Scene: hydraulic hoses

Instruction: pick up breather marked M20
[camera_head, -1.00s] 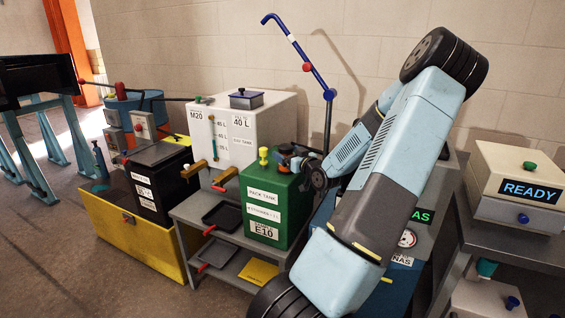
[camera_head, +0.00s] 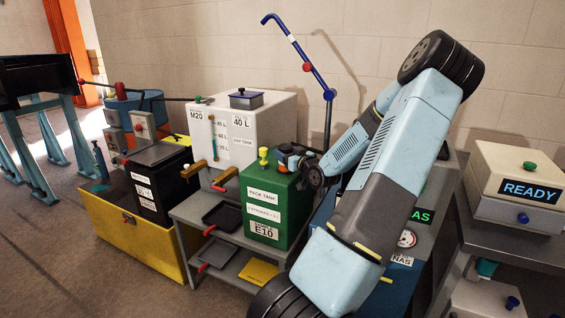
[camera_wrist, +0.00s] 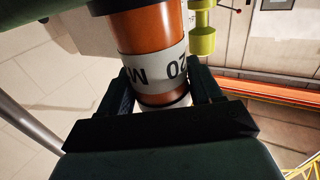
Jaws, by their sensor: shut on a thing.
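The breather marked M20 (camera_wrist: 152,32) is an orange-brown cylinder with a pale label band, whose lettering reads upside down in the wrist view. My gripper (camera_wrist: 162,85) is shut on its lower part in that view, one dark finger on each side. In the head view, my gripper (camera_head: 293,158) is small and partly blocked by my wrist, just above the green tank marked E10 (camera_head: 290,205). I cannot tell whether the breather touches the tank top.
A yellow-green knobbed plug (camera_head: 263,157) stands on the green tank, close beside the gripper; it also shows in the wrist view (camera_wrist: 203,35). A white tank marked M20 (camera_head: 262,125) stands behind. A black tank (camera_head: 160,185) is to the left. A blue bent pole (camera_head: 300,50) rises behind.

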